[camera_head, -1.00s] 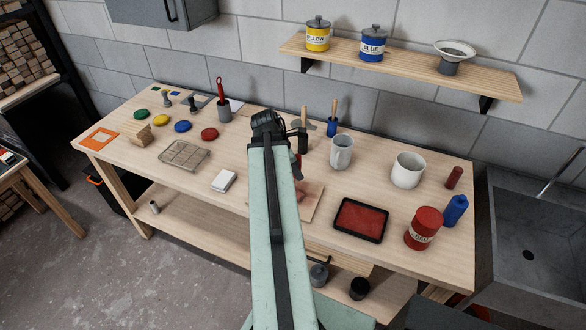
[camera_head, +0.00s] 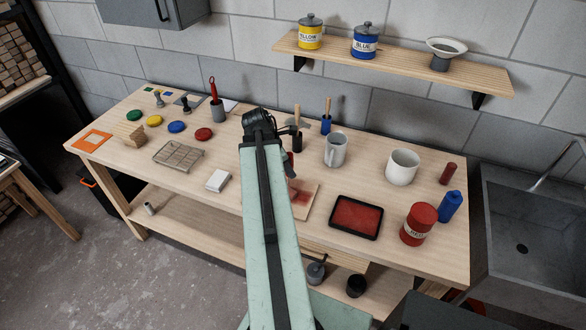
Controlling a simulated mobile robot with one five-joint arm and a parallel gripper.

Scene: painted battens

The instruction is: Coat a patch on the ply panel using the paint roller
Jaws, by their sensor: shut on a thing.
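The ply panel (camera_head: 311,199) lies flat on the workbench, its left part hidden behind my arm. A red painted patch (camera_head: 300,196) shows on it. My gripper (camera_head: 289,166) is mostly hidden behind my arm, above the panel. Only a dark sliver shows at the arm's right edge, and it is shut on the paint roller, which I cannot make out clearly. Whether the roller touches the panel is hidden. A black tray of red paint (camera_head: 356,217) lies to the right of the panel.
A red paint tin (camera_head: 417,224), a white pot (camera_head: 402,167), a grey mug (camera_head: 335,150) and a blue bottle (camera_head: 450,206) stand on the right of the bench. A white block (camera_head: 218,180) and a wire rack (camera_head: 178,155) lie left. A sink (camera_head: 525,230) adjoins the bench.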

